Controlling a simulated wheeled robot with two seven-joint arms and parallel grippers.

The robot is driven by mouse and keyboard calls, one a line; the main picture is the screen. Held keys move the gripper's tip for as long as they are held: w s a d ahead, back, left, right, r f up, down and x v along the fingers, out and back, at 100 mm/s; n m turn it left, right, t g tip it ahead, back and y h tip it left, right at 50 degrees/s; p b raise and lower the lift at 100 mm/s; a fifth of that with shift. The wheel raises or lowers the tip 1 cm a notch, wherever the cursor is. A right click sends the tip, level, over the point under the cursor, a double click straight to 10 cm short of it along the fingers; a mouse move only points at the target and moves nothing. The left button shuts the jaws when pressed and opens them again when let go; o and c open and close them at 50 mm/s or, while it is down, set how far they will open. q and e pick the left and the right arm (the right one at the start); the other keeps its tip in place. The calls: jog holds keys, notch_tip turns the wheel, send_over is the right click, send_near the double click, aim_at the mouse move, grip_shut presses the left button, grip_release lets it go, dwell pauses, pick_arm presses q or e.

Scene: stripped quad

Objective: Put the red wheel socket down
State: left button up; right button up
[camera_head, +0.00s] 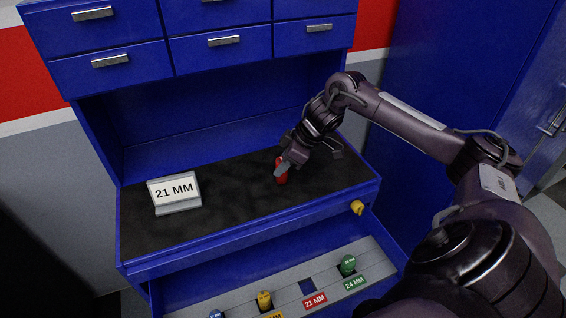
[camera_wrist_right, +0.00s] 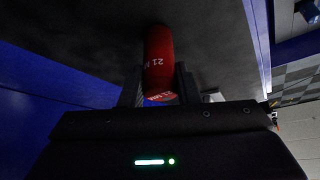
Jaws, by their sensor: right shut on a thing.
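The red wheel socket (camera_head: 281,172) is upright at the right part of the dark worktop (camera_head: 225,200) of the blue cabinet. My right gripper (camera_head: 284,166) is shut on it from behind and the right. In the right wrist view the red socket (camera_wrist_right: 158,62), marked "21", lies between the two fingers (camera_wrist_right: 158,88). Its base is at or very close to the worktop; I cannot tell whether it touches. My left gripper is not in view.
A "21 MM" sign (camera_head: 175,192) stands on the worktop's left. Below, an open drawer (camera_head: 330,285) holds a green socket (camera_head: 348,265), a yellow one (camera_head: 264,299), and an empty slot by the red "21 MM" label (camera_head: 314,300). The worktop between sign and socket is clear.

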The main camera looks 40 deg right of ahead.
jog(key=shift+f, duration=0.1)
jog(key=shift+f, duration=0.1)
jog(key=o, duration=1.1)
jog(key=shift+c, duration=0.2)
jog(key=shift+d+r, duration=0.1)
jog(key=shift+r, duration=0.3)
jog(key=b+v, duration=0.2)
jog(key=v, duration=0.9)
jog(key=shift+s+r+b, duration=0.25)
jog(key=shift+r+b, duration=0.05)
